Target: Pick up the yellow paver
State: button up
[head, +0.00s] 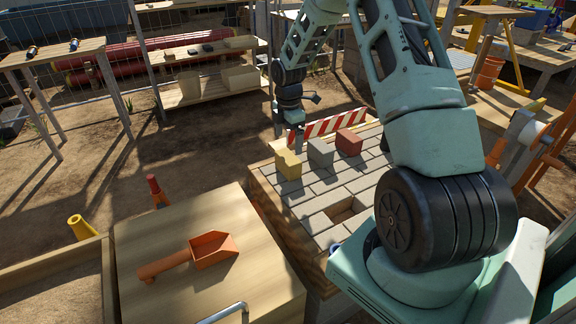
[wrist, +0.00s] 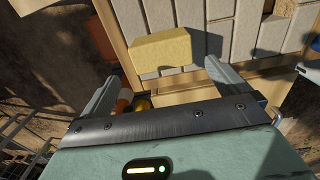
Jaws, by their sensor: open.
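The yellow paver (head: 288,163) stands near the far left corner of the paved bench top in the head view. In the wrist view the yellow paver (wrist: 160,50) lies ahead of the gap between the fingers, nearer the left one. My gripper (wrist: 160,78) is open and empty in the wrist view, its two fingers apart on either side. In the head view my gripper (head: 297,130) hangs just above and beyond the paver, partly hidden in shadow. I see no contact with the paver.
A grey paver (head: 320,152) and a red paver (head: 349,142) stand to the right of the yellow one. A red-and-white striped barrier (head: 335,123) runs behind them. The paved top (head: 315,195) has an open slot near its front. An orange scoop (head: 205,254) lies on the wooden table.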

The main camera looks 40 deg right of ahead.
aim_at(288, 156)
notch_tip(288, 156, down, 10)
jog(key=shift+a+r, duration=0.15)
jog(key=shift+r, duration=0.05)
jog(key=c, duration=1.1)
notch_tip(288, 156, up, 10)
jog(key=shift+r, duration=0.1)
jog(key=o, duration=0.8)
jog(key=c, duration=1.3)
